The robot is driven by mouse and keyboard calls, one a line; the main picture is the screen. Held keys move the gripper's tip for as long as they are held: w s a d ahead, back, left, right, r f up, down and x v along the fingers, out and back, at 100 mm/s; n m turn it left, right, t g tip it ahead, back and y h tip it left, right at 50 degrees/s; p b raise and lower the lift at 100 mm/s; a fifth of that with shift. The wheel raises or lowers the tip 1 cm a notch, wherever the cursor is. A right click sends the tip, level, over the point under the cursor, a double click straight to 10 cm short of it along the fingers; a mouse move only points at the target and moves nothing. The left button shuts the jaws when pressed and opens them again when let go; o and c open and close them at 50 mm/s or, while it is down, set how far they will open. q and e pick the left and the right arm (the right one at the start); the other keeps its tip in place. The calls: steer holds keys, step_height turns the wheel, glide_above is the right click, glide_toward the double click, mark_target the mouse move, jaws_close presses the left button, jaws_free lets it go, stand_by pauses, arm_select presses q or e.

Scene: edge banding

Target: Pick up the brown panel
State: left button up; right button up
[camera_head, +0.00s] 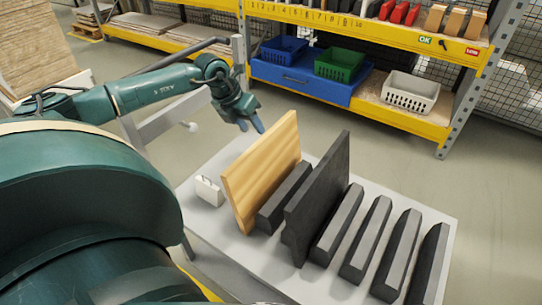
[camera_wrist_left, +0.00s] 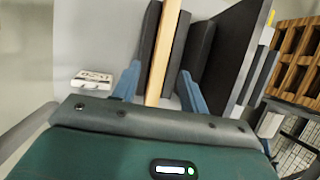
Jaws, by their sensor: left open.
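The brown panel (camera_head: 262,172) is a light wooden board standing upright on edge on the grey table (camera_head: 212,165). In the left wrist view, its narrow edge (camera_wrist_left: 163,60) runs between my two blue fingers. My left gripper (camera_head: 251,126) is open, close to the panel's upper far edge in the head view. A finger lies on each side of the panel in the left wrist view (camera_wrist_left: 159,70), with gaps visible. I cannot tell how deep the panel sits between them. My right gripper is in neither view.
A black panel (camera_head: 318,195) stands upright to the right, among several dark slotted blocks (camera_head: 365,238). A small white box (camera_head: 209,190) sits left of the brown panel. Yellow shelving (camera_head: 390,112) with blue, green and white bins stands behind. Floor separates it from the table.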

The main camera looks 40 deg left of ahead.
mark_target(262, 139)
arm_select(q)
steer(key=x, duration=1)
steer(key=shift+w+d+f, duration=0.1)
steer(key=shift+w, duration=0.05)
steer(key=shift+c, duration=0.4)
jaws_close()
stand_by(0.6)
steer(key=shift+w+r, duration=0.1)
steer(key=shift+r, duration=0.1)
